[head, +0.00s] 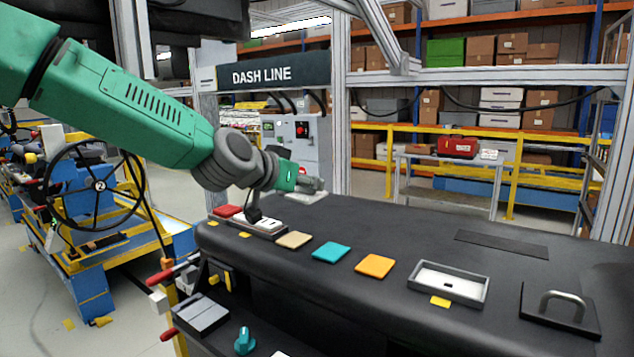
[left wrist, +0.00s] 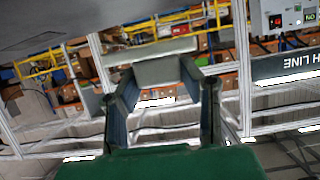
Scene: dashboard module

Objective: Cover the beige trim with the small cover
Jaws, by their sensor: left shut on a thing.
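The beige trim (head: 294,240) is a small flat square on the black dashboard top (head: 400,235), uncovered, left of a teal square. My left gripper (head: 312,184) is shut on a light grey flat piece (head: 306,198), which looks like the small cover. It is held above the dashboard's far edge, behind the beige trim and apart from it. In the left wrist view the two fingers (left wrist: 165,95) grip the block-shaped grip of the grey cover (left wrist: 150,52). My right gripper is in neither view.
Teal (head: 331,252) and orange (head: 375,266) squares lie right of the beige one. A grey-rimmed tray (head: 486,291) and a black plate with a handle (head: 560,305) are farther right. A white tray (head: 260,228) and a red piece (head: 226,211) are at left.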

